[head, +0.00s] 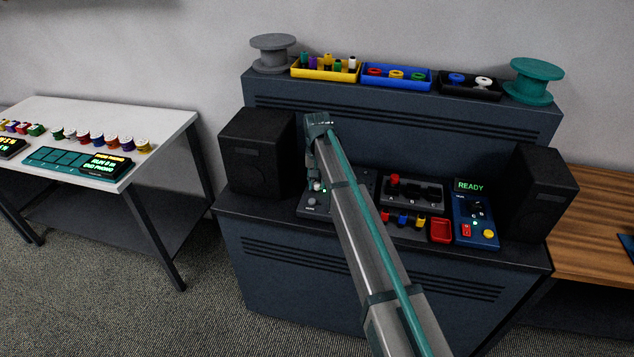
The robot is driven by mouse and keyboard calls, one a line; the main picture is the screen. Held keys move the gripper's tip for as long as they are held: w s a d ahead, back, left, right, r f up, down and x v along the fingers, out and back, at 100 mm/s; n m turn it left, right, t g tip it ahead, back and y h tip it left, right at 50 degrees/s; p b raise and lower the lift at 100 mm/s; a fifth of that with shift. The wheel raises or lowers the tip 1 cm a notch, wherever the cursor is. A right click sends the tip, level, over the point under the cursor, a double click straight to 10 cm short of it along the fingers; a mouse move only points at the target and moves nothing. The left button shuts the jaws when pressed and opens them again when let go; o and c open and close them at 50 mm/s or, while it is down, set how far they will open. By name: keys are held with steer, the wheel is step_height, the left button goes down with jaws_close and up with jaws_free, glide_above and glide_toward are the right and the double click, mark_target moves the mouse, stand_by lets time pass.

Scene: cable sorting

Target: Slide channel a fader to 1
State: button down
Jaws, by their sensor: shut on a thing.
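A dark control panel (312,209) lies at the left of the console's desk, partly hidden behind my arm. My gripper (316,187) points down at this panel's left part, beside the left speaker. It is shut on a small control there, seemingly the channel a fader. The fingers cover it, so its setting cannot be read. A second dark panel (428,186) to the right has a red knob (395,179) at its upper left.
Black speakers (255,155) (540,195) flank the desk. A blue unit (473,215) reads READY on its display (470,185). A red tray (441,230) and coloured plugs (403,219) lie nearby. Bins (325,72) and spools (535,82) stand on the upper shelf.

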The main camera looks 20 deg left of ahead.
steer(key=shift+w, duration=0.15)
steer(key=shift+w+a, duration=0.15)
steer(key=shift+w, duration=1)
steer(key=shift+s, duration=0.1)
steer(key=c, duration=0.9)
jaws_free()
step_height(320, 180, up, 12)
